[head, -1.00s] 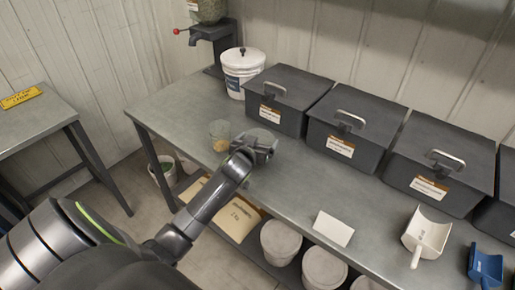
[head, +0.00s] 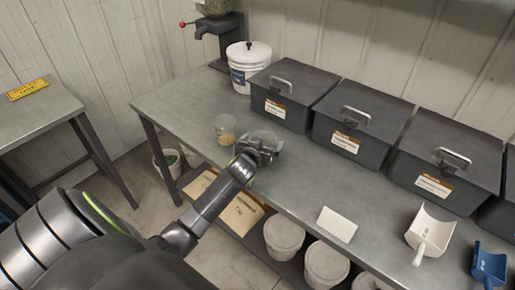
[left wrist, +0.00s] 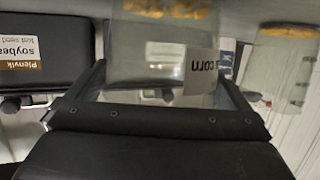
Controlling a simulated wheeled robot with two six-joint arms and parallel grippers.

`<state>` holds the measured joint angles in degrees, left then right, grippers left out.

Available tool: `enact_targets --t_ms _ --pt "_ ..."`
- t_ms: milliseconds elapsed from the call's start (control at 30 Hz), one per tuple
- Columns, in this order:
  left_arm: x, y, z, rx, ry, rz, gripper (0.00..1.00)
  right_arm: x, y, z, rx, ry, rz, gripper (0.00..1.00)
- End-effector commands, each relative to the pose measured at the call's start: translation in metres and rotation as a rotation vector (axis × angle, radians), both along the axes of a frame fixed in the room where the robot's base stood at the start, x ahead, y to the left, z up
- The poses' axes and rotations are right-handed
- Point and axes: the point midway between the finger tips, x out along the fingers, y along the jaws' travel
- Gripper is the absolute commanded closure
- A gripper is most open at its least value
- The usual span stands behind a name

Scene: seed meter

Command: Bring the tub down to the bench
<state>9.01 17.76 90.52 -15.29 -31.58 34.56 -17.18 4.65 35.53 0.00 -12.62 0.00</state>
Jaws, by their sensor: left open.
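A clear tub labelled corn (left wrist: 165,50), with yellow kernels in its base, stands between the fingers of my left gripper in the left wrist view, where it appears upside down. My left gripper (head: 264,149) is open over the bench (head: 185,108). The tub's pale rim (head: 264,136) shows just behind the fingers in the head view, which hide most of it. The frames do not show clearly whether its base touches the bench. My right gripper is out of view.
A second clear tub with kernels (head: 225,134) stands just left of my gripper. Dark lidded boxes (head: 287,95) and a white bucket (head: 245,72) line the back. A white card (head: 337,224) and scoops (head: 428,236) lie to the right. Bare bench lies between.

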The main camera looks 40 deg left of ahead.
Motion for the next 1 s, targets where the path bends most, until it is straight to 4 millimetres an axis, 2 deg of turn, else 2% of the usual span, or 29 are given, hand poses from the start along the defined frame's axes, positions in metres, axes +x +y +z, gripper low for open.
enact_targets --t_ms 167,700,1000 --pt "-0.018 -0.005 0.004 0.000 0.000 0.000 0.00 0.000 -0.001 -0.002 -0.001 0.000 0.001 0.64" --pt "-0.094 -0.025 0.029 -0.001 0.000 0.001 0.00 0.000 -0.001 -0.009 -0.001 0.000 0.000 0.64" --pt "-0.110 -0.029 0.035 -0.001 0.000 0.001 0.00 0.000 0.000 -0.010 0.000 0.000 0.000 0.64"
